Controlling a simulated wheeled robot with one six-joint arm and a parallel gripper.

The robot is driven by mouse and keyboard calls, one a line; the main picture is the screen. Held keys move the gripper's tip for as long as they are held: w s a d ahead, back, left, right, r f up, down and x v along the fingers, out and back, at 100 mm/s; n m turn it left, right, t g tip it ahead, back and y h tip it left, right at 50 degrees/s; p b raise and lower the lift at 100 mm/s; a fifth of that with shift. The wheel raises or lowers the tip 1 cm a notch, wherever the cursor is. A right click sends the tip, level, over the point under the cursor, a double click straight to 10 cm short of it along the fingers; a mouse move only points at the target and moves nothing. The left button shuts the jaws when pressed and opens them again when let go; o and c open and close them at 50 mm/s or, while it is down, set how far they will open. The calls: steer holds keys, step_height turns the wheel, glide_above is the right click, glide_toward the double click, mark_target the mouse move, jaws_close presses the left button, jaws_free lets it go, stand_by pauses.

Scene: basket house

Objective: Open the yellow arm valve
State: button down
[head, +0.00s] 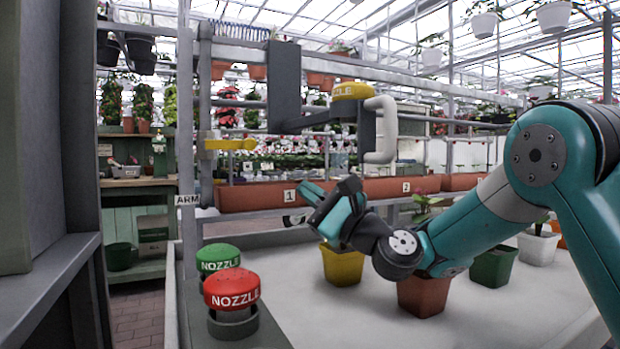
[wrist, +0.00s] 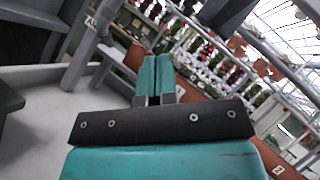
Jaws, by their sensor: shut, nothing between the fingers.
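The yellow arm valve (head: 230,144) is a flat yellow lever on the upright grey pipe in the left half of the head view. It points right, roughly level, above the ARM label (head: 188,200). My gripper (head: 304,190) is to the right of the valve and lower in the head view, apart from it. In the wrist view its two teal fingers (wrist: 155,66) are together with nothing between them. I cannot make out the valve in the wrist view.
Green (head: 218,259) and red (head: 232,289) nozzle caps stand at the table's front left. A yellow pot (head: 342,266) and red pot (head: 423,296) stand below my arm. The white tabletop's front middle is clear.

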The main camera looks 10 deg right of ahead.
mark_target(229, 144)
steer(key=w+a+r+p, duration=0.3)
steer(key=a+r+p, duration=0.3)
steer(key=p, duration=0.3)
steer(key=shift+w+a, duration=0.3)
steer(key=shift+a, duration=0.35)
